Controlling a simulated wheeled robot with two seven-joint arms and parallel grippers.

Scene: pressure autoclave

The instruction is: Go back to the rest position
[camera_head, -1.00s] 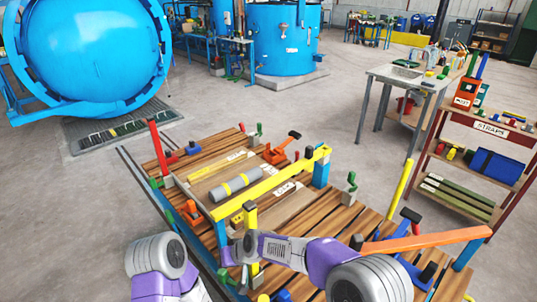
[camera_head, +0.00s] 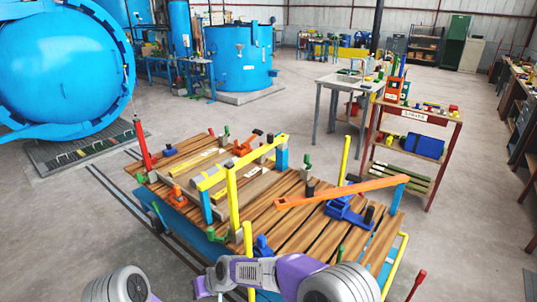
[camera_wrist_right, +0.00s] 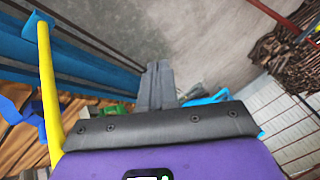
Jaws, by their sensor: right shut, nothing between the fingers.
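My right gripper (camera_wrist_right: 158,75) is shut and empty in the right wrist view, its two grey fingers together over bare floor beside the cart's blue side. In the head view my right arm (camera_head: 250,272) reaches in low, in front of the near edge of the wooden-topped cart (camera_head: 300,232). A joint of my left arm (camera_head: 118,285) shows at the bottom left; my left gripper is out of view.
Yellow posts (camera_head: 233,200) and an orange bar (camera_head: 340,190) rise above the cart. A blue autoclave (camera_head: 55,75) stands at the far left, a red-framed shelf (camera_head: 415,120) at the right. Concrete floor is clear right of the cart.

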